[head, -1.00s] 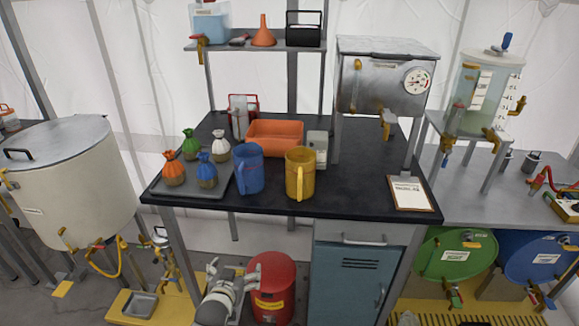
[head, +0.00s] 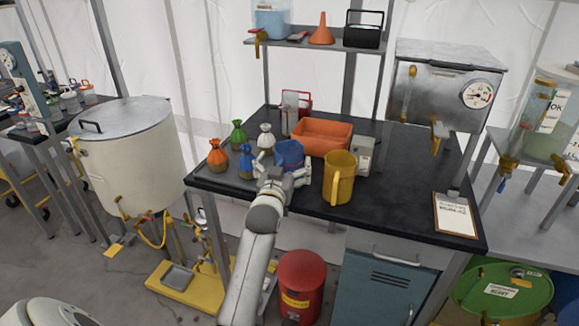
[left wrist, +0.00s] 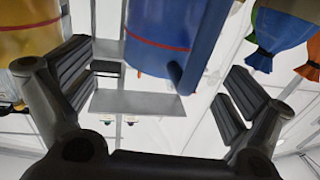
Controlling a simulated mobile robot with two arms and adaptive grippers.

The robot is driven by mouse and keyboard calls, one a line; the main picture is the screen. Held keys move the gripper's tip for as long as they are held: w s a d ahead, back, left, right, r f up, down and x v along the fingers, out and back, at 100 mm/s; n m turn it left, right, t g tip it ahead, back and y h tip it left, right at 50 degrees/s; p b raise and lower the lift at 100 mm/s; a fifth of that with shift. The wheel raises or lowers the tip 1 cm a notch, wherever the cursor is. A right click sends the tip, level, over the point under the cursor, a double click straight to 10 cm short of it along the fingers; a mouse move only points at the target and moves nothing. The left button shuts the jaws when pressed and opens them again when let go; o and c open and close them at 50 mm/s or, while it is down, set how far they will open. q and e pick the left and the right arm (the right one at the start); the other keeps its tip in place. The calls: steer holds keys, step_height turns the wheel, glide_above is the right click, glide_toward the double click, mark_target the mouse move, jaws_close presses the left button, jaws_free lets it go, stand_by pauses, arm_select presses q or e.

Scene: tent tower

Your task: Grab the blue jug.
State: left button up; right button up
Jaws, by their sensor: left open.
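The blue jug (head: 289,152) stands on the black worktop, partly hidden behind my left gripper (head: 284,180). In the left wrist view the blue jug (left wrist: 158,38) shows between the two spread fingers of my left gripper (left wrist: 160,85), with its handle toward the right finger. Space shows between the jug and each finger, so the gripper is open and not closed on it. My right gripper is not in view.
A yellow jug (head: 340,178) stands just right of the gripper. Several tied bags, such as the blue one (head: 246,163), stand close on the left. An orange tray (head: 322,136) lies behind.

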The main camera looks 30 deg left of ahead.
arm_select(q)
steer(key=shift+w+a+r, duration=0.1)
steer(key=shift+w+a, duration=0.2)
steer(key=shift+w, duration=0.25)
steer(key=shift+p+x, duration=0.5)
steer(key=shift+x, duration=1.5)
steer(key=c, duration=1.2)
steer(key=shift+c, duration=0.7)
